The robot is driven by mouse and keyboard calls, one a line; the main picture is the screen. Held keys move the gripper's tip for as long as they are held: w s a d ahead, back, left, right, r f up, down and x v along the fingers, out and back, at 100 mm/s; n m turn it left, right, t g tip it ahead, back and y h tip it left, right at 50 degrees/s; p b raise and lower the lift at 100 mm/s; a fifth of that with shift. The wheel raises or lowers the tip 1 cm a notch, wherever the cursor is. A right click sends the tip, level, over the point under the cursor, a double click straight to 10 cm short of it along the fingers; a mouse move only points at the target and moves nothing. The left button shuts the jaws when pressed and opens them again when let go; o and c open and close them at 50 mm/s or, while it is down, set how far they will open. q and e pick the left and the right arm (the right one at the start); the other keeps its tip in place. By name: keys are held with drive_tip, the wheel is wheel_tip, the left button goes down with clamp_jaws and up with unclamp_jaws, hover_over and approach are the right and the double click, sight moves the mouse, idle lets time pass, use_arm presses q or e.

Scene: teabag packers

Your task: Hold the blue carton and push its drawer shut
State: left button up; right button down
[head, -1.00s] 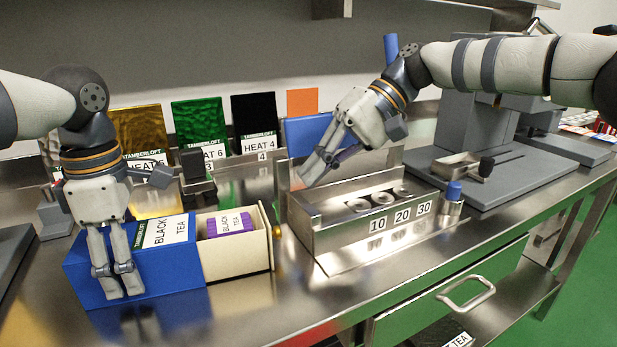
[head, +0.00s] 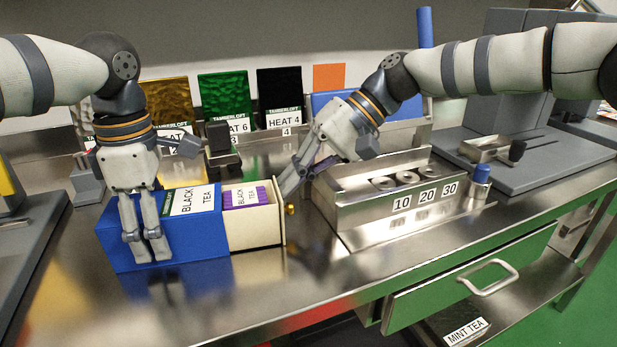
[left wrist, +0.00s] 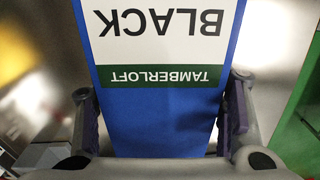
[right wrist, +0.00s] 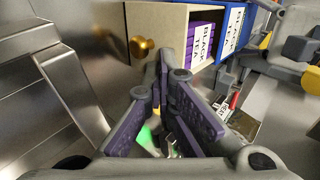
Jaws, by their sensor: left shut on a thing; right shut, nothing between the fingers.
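The blue carton (head: 180,246) labelled BLACK TEA lies on the steel counter at the left of the head view. My left gripper (head: 148,258) is shut on it, and the left wrist view shows a finger on each side of the carton (left wrist: 160,120). The cream drawer (head: 252,234) sticks out of the carton's right end with purple tea packs (head: 243,193) inside. Its brass knob (right wrist: 143,46) is on the end face. My right gripper (head: 284,190) is shut and empty, its tips close to the drawer's front; contact cannot be told.
A steel rack (head: 345,222) marked 10, 20, 30 stands just right of the drawer. A row of coloured packs (head: 222,100) stands behind. A small dark-topped device (head: 219,140) is behind the carton. The counter in front of the carton is clear.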

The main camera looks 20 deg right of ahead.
sight(238, 192)
use_arm(q)
drive_tip(key=shift+f, duration=0.1)
use_arm(e)
drive_tip(key=a, duration=0.5)
drive_tip(key=w+a, duration=0.1)
drive_tip(key=a, duration=0.1)
drive_tip(key=shift+a+f, duration=0.1)
drive_tip(key=shift+a, duration=0.3)
use_arm(q)
drive_tip(key=o, duration=1.3)
drive_tip(key=shift+o, duration=0.3)
use_arm(e)
drive_tip(key=w+v, duration=0.1)
drive_tip(key=v, duration=0.9)
drive_tip(key=shift+s, duration=0.4)
